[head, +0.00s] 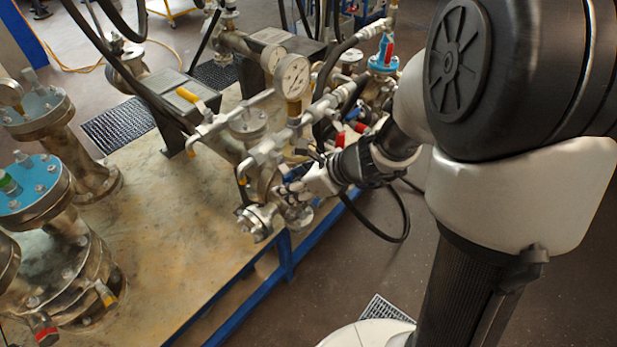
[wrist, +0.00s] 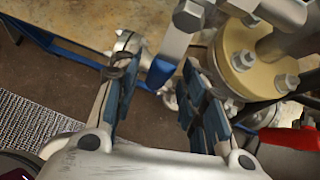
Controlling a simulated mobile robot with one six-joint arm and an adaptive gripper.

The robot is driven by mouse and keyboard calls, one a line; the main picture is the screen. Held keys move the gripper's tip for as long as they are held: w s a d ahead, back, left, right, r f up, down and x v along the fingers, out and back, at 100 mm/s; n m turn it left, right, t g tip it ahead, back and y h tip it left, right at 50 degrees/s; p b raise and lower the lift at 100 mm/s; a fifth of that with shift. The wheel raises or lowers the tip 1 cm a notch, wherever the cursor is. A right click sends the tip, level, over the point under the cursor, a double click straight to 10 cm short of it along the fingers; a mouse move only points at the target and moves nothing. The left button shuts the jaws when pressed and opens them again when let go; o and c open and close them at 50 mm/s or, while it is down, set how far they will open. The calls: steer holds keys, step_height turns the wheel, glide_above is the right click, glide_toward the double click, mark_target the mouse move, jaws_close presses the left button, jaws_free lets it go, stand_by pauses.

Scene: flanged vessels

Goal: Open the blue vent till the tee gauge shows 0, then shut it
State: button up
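A round white-faced gauge (head: 293,76) stands on the pipework in the head view; its needle is too small to read. A second gauge (head: 272,57) is partly behind it. In the wrist view a blue handle end (wrist: 160,73), likely the blue vent's, hangs below a grey metal arm. My gripper (wrist: 158,95) is open, with its blue-padded fingers on either side of that end and a gap showing around it. In the head view my gripper (head: 292,188) is at the front pipework, its fingertips hard to make out; the blue handle is not clear there.
A red handle (wrist: 288,138) lies right of my fingers in the wrist view, near a bolted yellowish flange (wrist: 243,60). A yellow-handled lever (head: 188,95) is farther left. A blue frame edge (head: 287,255) runs below. Flanged vessels (head: 40,190) stand at left.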

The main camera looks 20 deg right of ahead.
steer(key=v, duration=1)
steer(key=s+a+r+n+g+h, duration=0.1)
steer(key=s+a+r+n, duration=0.15)
steer(key=s+n, duration=0.55)
steer(key=s+a+r+n+g+h, duration=0.1)
steer(key=s+a+n+g+h, duration=0.15)
steer(key=s+n, duration=0.45)
steer(key=shift+s+d+r+n+t+h, duration=0.3)
steer(key=shift+s+d+n+h, duration=0.25)
steer(key=shift+n, duration=1.4)
steer(key=shift+s+d+r+n+t+h, duration=0.3)
steer(key=shift+d+n, duration=0.3)
steer(key=shift+n, duration=1.4)
steer(key=shift+s+d+r+n+t+h, duration=0.3)
steer(key=shift+s+d+n+h, duration=0.25)
steer(key=shift+n, duration=1.4)
